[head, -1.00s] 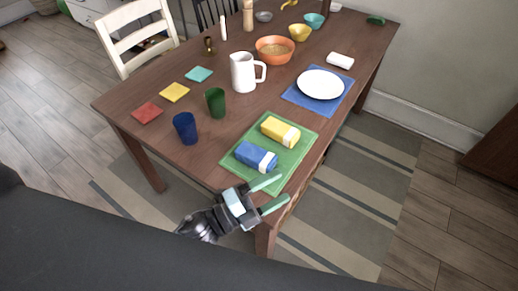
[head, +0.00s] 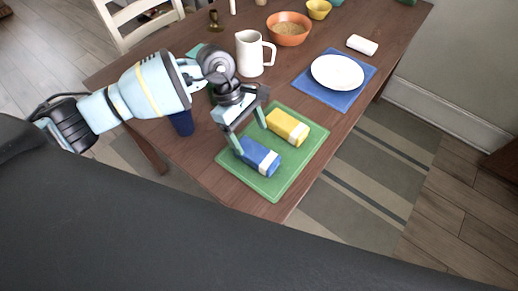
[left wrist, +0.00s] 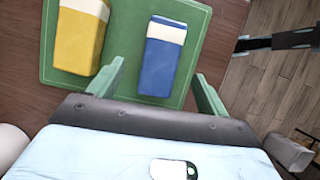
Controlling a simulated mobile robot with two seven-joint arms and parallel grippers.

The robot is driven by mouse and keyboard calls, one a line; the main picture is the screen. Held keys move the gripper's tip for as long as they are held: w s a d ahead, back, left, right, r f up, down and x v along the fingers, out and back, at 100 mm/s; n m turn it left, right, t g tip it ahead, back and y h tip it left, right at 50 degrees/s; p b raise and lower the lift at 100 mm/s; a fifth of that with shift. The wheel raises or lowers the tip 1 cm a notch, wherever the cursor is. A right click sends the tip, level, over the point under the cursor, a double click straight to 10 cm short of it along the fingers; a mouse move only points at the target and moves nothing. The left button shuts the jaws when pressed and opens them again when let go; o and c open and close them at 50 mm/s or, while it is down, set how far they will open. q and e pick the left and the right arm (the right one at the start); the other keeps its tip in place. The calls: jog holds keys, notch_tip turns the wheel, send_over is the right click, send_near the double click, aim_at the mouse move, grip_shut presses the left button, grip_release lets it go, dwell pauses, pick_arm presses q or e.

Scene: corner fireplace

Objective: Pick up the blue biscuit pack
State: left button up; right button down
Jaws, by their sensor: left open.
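The blue biscuit pack (head: 258,157), blue with a white band at one end, lies on a green mat (head: 276,187) near the table's front corner. My left gripper (head: 251,138) is open above the mat, close to the blue pack; one finger overlaps the pack's left end in the head view. In the left wrist view the blue pack (left wrist: 161,62) lies ahead, between the lines of the two open fingers (left wrist: 157,88), with nothing held. A yellow pack (head: 288,126) lies beside it on the mat, and also shows in the left wrist view (left wrist: 78,38). My right gripper is not in view.
A blue cup (head: 182,123) is partly hidden under that arm. A white plate (head: 337,72) sits on a blue mat (head: 343,102) to the right.

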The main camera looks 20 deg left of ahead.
aim_at(256, 151)
pick_arm(q)
jog(key=shift+w+a, duration=0.15)
jog(key=shift+a, duration=0.15)
jog(key=shift+s+p+x, duration=0.1)
jog(key=shift+p+x, duration=0.15)
jog(key=shift+x, duration=1.7)
jog(key=shift+s+p+x, duration=0.15)
jog(key=shift+p+x, duration=0.05)
jog(key=shift+x, duration=1.75)
jog(key=c, duration=1.1)
